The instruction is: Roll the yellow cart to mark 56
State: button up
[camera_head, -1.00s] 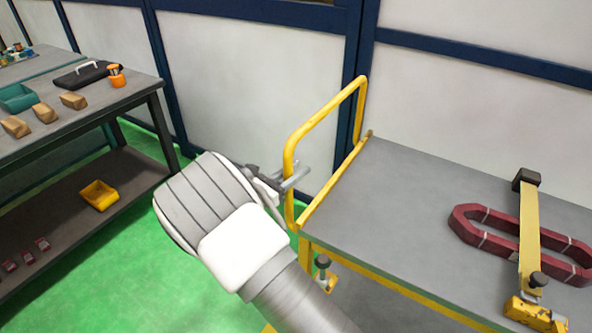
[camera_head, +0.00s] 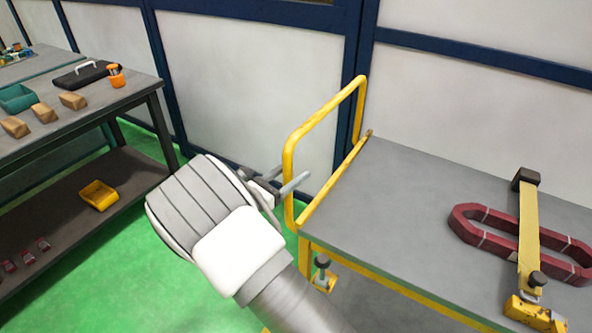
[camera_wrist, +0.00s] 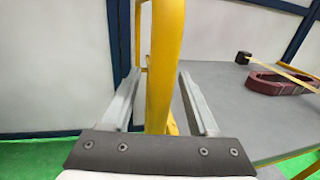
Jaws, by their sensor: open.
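The yellow cart has a grey top (camera_head: 400,200) and a yellow tube handle (camera_head: 288,165) at its left end. It stands at the right in the head view. My gripper (camera_head: 288,178) is just left of the handle, with its fingers pointing at it. In the wrist view the handle (camera_wrist: 164,70) rises upright between the two spread fingers of my gripper (camera_wrist: 156,95). The fingers are open and a gap shows on each side of the handle. No mark with the number 56 is visible.
A dark red coil (camera_head: 480,240) and a yellow clamp bar (camera_head: 528,235) lie on the cart top. A grey workbench (camera_head: 100,110) with several items stands at the left. Green floor (camera_head: 120,255) is clear between them. White wall panels (camera_head: 250,80) stand behind.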

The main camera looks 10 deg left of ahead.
jog(key=v, duration=1.6)
jog(key=shift+p, duration=0.3)
jog(key=d+r+m+g+p, duration=0.1)
jog(key=d+r+m+g, duration=0.55)
jog(key=d, duration=0.65)
jog(key=d+r+m+g+p, duration=0.2)
jog(key=d+r+m+g, duration=0.4)
jog(key=d, duration=0.6)
jog(key=s+d+r+m+t+y+p, duration=0.1)
jog(key=s+d+r+m+y, duration=0.3)
jog(key=s+m, duration=0.4)
jog(key=s+d+r+m+t+y+p, duration=0.1)
jog(key=s+d+r+m+y+p, duration=0.1)
jog(key=s+d+r+m+y, duration=0.3)
jog(key=s+d+r+m, duration=0.2)
jog(key=s+m, duration=0.1)
jog(key=m, duration=0.1)
jog(key=shift+d+r+t, duration=0.25)
jog(key=shift+r+t, duration=0.1)
jog(key=shift+s, duration=0.1)
jog(key=shift+c, duration=0.2)
